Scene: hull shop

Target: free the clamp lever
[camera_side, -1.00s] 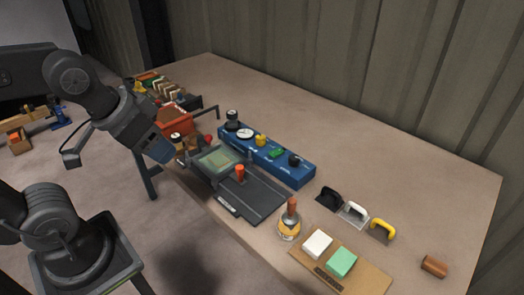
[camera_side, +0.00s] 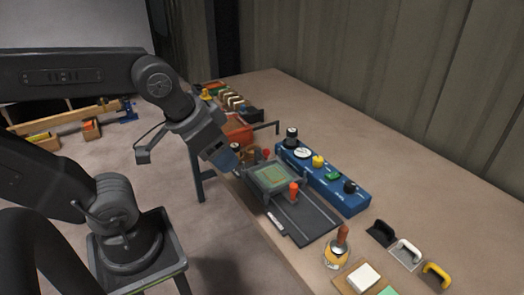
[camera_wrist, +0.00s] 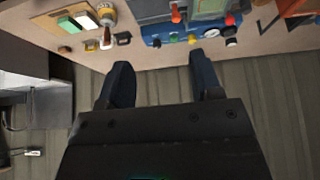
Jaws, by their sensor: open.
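A dark clamp fixture (camera_side: 273,178) with a greenish panel in its frame sits on a grey base plate (camera_side: 305,221) near the bench's front edge. An upright orange-red handle (camera_side: 294,191) stands at its near corner, and a small red knob (camera_side: 266,153) shows at its far side. I cannot tell which belongs to the clamp lever. The orange-red handle also shows at the top of the wrist view (camera_wrist: 175,13). My gripper (camera_side: 230,162) is left of the fixture, tilted down, apart from the handle. Its fingers (camera_wrist: 160,62) are spread and empty in the wrist view.
A blue rack (camera_side: 352,198) with gauges and knobs lies behind the fixture. An orange bin (camera_side: 237,130) stands beyond it. A wooden-handled tool (camera_side: 339,246) and several handled blocks (camera_side: 408,252) lie at the near right. The back of the bench is clear.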

